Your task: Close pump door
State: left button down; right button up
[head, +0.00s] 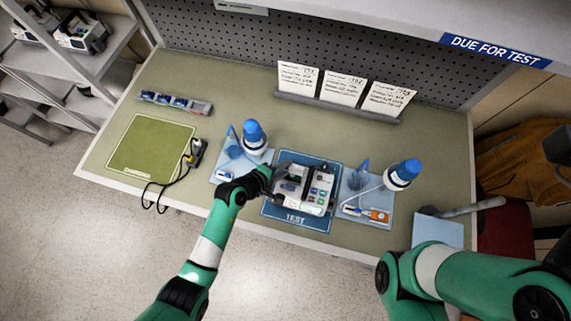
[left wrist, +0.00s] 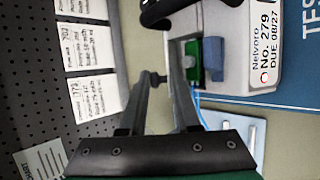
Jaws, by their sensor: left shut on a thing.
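The pump (head: 318,196) is a white unit with a dark carry handle, lying on the blue TEST mat (head: 283,219). Its dark inner part shows, so its door looks open; the door's outline is hard to make out. My left gripper (head: 281,168) is at the pump's upper left side. In the left wrist view, the fingers (left wrist: 160,72) stand beside the pump's labelled housing (left wrist: 262,25), next to green and blue parts. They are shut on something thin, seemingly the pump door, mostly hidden. My right arm shows at lower right; its gripper is out of view.
Blue-capped bottles (head: 254,136) (head: 402,174) stand on light blue trays on both sides of the mat. A green mat (head: 151,147) and a cabled device (head: 196,152) lie left. Cards (head: 343,89) stand behind. A grey rod (head: 475,208) lies right.

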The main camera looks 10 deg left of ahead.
dwell(0.3)
pick_arm(q)
jog(key=c, duration=0.7)
grip_release()
jog(key=shift+s+r, duration=0.1)
jog(key=shift+s+a+r, duration=0.2)
jog(key=shift+r, duration=0.05)
jog(key=p+v, duration=0.3)
jog(key=v, duration=0.7)
jog(key=shift+s, duration=0.4)
jog(key=shift+a, duration=0.15)
